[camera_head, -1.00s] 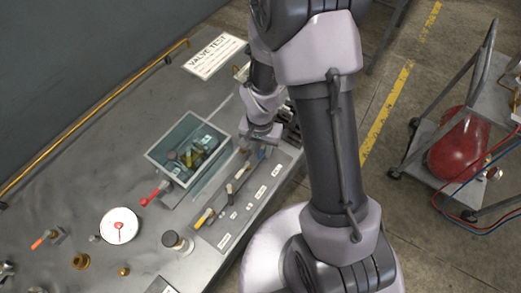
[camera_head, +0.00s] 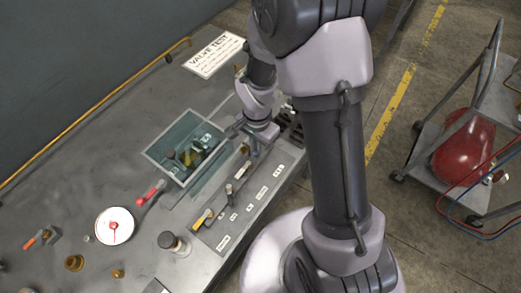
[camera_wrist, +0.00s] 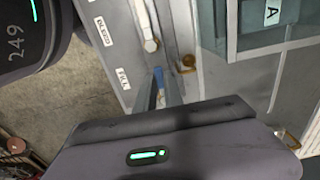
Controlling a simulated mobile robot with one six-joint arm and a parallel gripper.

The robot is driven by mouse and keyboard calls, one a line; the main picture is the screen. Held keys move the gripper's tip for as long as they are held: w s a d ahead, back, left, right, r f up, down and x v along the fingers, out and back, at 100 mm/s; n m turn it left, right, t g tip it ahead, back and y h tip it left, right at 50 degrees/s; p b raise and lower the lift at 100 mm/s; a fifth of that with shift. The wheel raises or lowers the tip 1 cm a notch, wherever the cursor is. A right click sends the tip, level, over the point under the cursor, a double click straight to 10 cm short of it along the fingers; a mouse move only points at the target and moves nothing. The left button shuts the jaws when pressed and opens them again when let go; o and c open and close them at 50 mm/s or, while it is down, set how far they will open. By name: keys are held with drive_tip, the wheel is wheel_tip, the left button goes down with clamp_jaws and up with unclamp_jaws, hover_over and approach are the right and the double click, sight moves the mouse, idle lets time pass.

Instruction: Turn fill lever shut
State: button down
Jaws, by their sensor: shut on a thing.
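The fill lever (camera_wrist: 158,86) has a blue handle and stands beside the FILL label on the pale valve panel in the wrist view. In the head view the lever (camera_head: 255,149) is a small blue bit just below my gripper. My gripper (camera_head: 253,145) reaches down onto the far end of the valve panel (camera_head: 217,237). In the wrist view its fingers (camera_wrist: 170,88) are closed at the blue handle. My wrist body hides the lower part of that view, and the lever's exact angle is hard to tell.
A glass-walled water tank (camera_head: 151,155) stands left of the panel, very near my gripper. Other levers, including a yellow-handled one (camera_head: 201,221), sit along the panel. A red-handled lever (camera_head: 150,193) and a white gauge (camera_head: 114,226) are further left. A cart (camera_head: 428,143) stands at right.

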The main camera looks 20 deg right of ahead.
drive_tip(key=c, duration=1.5)
unclamp_jaws()
drive_tip(key=shift+o, duration=0.2)
